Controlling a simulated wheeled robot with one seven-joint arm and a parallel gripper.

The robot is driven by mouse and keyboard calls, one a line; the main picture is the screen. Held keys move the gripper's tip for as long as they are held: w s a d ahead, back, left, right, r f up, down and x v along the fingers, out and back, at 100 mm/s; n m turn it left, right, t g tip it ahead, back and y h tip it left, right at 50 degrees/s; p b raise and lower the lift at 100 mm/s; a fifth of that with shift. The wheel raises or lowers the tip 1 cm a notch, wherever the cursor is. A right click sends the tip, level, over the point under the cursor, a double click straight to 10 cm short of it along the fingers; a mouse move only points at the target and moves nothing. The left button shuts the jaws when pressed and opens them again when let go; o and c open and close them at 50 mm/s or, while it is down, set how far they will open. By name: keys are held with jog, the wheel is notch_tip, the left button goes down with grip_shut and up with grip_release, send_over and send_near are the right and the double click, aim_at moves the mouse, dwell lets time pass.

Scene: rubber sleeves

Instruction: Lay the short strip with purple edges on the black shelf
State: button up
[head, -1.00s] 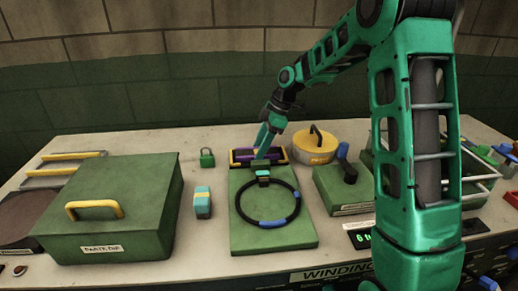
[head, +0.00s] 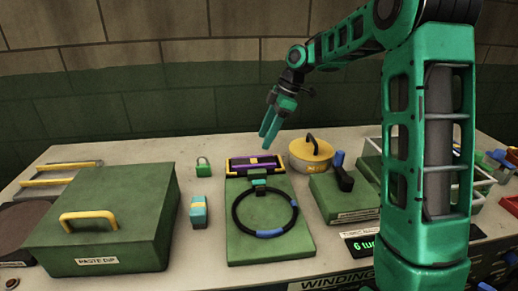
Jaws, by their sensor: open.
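A short strip with purple edges (head: 268,161) and a small yellow patch at its middle lies flat on the black shelf (head: 233,173), at the back end of a green board. The shelf has yellow at its ends. The strip is too small in view to tell exactly how it sits against the shelf's edges. My gripper (head: 267,142) is open and empty, above and behind the strip, apart from it, with its fingers pointing down.
A black ring with blue bands (head: 270,233) lies on the green board (head: 243,251). A yellow round tin (head: 303,163) stands right of the shelf, a green padlock (head: 204,170) left. A large green box (head: 135,213) fills the left side. A blue-and-yellow block (head: 199,216) stands between.

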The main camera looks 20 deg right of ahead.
jog(key=v, duration=0.3)
jog(key=shift+s, duration=0.15)
jog(key=s+d+f+m+h, duration=0.1)
jog(key=s+d+m, duration=0.3)
jog(key=s, duration=0.9)
jog(key=s+d+f+m+h, duration=0.1)
jog(key=s+d+f+m, duration=0.2)
jog(key=s+m, duration=0.7)
jog(key=s+d+f+m+h, duration=0.2)
jog(key=s+d+m, duration=0.3)
jog(key=s, duration=1.2)
jog(key=m, duration=0.3)
jog(key=shift+f+g, duration=0.25)
jog(key=shift+g, duration=0.15)
jog(key=shift+d, duration=0.1)
